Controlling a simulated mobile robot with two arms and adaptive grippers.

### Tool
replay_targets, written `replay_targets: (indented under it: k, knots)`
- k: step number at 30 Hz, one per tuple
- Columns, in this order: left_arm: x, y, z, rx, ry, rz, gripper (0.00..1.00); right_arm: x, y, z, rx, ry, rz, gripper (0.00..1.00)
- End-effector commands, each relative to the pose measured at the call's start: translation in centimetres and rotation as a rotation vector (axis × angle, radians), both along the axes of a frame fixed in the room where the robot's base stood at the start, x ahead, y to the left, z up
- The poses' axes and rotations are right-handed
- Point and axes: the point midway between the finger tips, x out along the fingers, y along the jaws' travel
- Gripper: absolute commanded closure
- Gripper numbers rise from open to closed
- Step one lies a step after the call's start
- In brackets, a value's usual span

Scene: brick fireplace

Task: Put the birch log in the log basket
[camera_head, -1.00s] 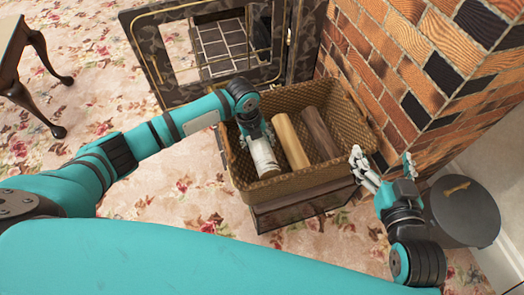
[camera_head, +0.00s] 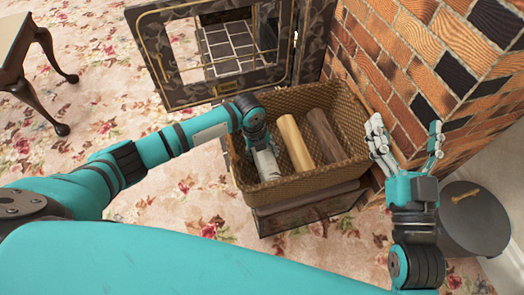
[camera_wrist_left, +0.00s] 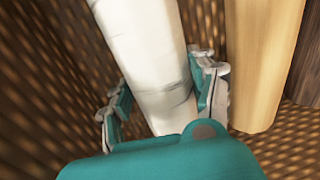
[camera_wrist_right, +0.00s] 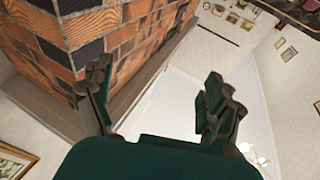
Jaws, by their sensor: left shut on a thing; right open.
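The white birch log (camera_head: 267,165) is inside the wicker log basket (camera_head: 310,183), at its left side. My left gripper (camera_head: 262,148) reaches down into the basket and is shut on the birch log. In the left wrist view the pale log (camera_wrist_left: 145,45) lies between the fingers, with basket weave around it. Whether the log touches the basket floor cannot be told. My right gripper (camera_head: 408,140) is open and empty, right of the basket in front of the brick wall. The right wrist view shows its fingers (camera_wrist_right: 155,95) apart with nothing between them.
A yellowish log (camera_head: 295,143) and a darker brown log (camera_head: 325,135) lie in the basket right of the birch log. The brick fireplace (camera_head: 415,65) and a dark lidded bucket (camera_head: 475,220) are at right. A wooden table (camera_head: 20,45) stands far left.

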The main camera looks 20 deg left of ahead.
Motion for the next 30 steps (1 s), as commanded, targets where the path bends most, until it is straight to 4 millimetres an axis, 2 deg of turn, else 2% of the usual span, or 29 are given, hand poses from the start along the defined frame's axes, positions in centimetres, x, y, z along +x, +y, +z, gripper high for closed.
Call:
replay_targets:
  k: [2, 3, 8, 19, 23, 30]
  knots:
    - [0.1, 0.0, -0.1, -0.001, -0.002, 0.0, 0.97, 0.0, 0.0, 0.1, 0.002, -0.008, 0.0, 0.11]
    - [0.0, 0.0, -0.2, 0.0, 0.0, 0.0, 0.39, -0.1, 0.0, 0.2, 0.003, -0.012, 0.0, 0.11]
    - [0.0, 0.0, -0.2, 0.0, 0.0, 0.0, 0.18, 0.0, 0.0, 0.2, 0.002, -0.01, 0.0, 0.11]
    - [0.0, 0.0, 0.3, 0.0, -0.001, 0.0, 0.18, 0.0, 0.0, 0.1, -0.001, 0.005, 0.0, 0.11]
    - [0.0, 0.2, 1.5, -0.001, -0.003, 0.0, 0.18, 0.4, -0.2, -1.8, -0.031, 0.116, -0.006, 0.11]
    - [-0.3, 0.6, 5.1, -0.001, -0.002, -0.001, 0.18, 0.0, -1.1, -7.2, -0.109, 0.421, -0.026, 0.11]
